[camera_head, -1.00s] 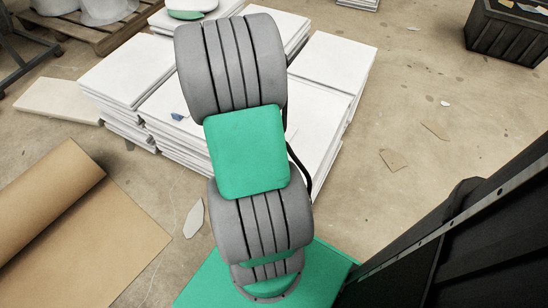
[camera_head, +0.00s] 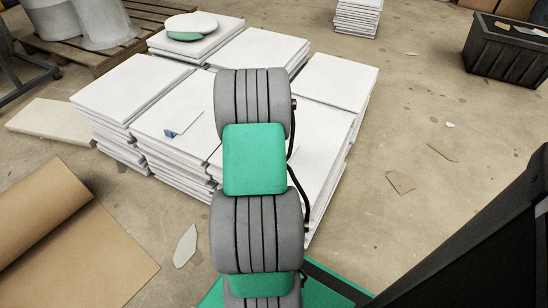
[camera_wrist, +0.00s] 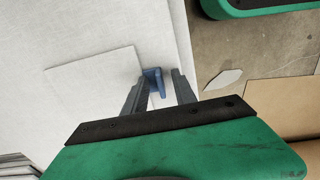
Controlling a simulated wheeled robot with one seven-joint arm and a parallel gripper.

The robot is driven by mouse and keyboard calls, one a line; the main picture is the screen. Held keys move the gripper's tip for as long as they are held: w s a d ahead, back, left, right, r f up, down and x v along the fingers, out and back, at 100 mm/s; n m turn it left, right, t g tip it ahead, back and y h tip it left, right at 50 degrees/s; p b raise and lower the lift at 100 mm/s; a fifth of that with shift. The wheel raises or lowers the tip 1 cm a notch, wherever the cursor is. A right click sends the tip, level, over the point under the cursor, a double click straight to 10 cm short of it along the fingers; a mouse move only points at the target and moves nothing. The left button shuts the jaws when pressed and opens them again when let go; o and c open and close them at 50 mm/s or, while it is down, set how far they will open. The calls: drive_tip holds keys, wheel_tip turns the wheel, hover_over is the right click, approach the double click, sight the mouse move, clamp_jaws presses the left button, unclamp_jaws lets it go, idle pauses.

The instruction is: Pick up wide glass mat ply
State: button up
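A thin white square sheet (camera_wrist: 95,82), which looks like the glass mat ply, lies flat on a white stack in the wrist view. A small blue tab (camera_wrist: 155,80) stands at its edge. In the head view the blue tab (camera_head: 171,133) shows on the front middle stack, left of my arm, with a pale sheet edge beside it. My gripper (camera_wrist: 161,76) is open, its two grey fingers apart and pointing down at the stack. The tab appears between the fingers in the wrist view, nearer the left one. In the head view my arm hides the gripper, and nothing touches the tab.
White stacks (camera_head: 335,82) surround the sheet. A white and green round item (camera_head: 191,25) sits on a back stack. A brown roll (camera_head: 45,215) lies at left, a dark bin (camera_head: 505,50) at back right. Open floor with scraps lies right of the stacks.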

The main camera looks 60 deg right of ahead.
clamp_jaws()
idle(0.6)
